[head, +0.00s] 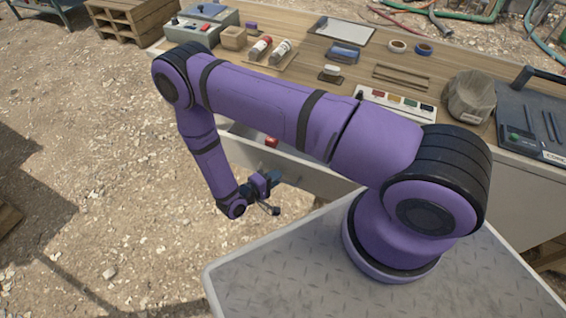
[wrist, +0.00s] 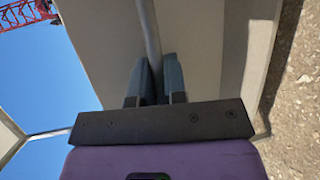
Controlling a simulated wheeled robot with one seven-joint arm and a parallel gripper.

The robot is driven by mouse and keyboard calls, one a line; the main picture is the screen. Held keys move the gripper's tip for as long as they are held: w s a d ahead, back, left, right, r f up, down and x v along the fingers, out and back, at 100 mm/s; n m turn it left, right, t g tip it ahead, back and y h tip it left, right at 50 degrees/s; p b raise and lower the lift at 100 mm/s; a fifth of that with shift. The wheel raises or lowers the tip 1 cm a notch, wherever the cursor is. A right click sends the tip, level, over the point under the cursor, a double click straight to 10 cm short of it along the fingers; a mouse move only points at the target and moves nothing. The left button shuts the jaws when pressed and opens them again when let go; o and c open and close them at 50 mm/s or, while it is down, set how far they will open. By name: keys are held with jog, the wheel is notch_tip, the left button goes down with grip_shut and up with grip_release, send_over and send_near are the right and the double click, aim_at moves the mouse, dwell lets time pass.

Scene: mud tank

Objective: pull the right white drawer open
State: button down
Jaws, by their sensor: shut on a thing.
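The white drawer (head: 312,179) stands partly out from the bench, below my upper arm in the head view. Its open top shows a small red thing (head: 271,142) inside. My gripper (head: 274,180) is at the outer side of the drawer front. In the wrist view my gripper (wrist: 154,82) has both fingers closed around a grey bar handle (wrist: 149,35), in front of the pale drawer front (wrist: 197,40). My arm hides part of the drawer and the bench front, so I cannot see another drawer clearly.
Pallets (head: 130,15) stand at the back left. The gravel ground (head: 110,160) left of the drawer is clear.

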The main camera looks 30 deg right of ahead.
jog(key=shift+s+a, duration=0.65)
jog(key=shift+a, duration=0.25)
jog(key=shift+s+a, duration=0.65)
jog(key=shift+a, duration=0.2)
jog(key=c, duration=1.2)
grip_release()
jog(key=v, duration=1)
jog(key=shift+s+a, duration=0.1)
jog(key=shift+a, duration=0.3)
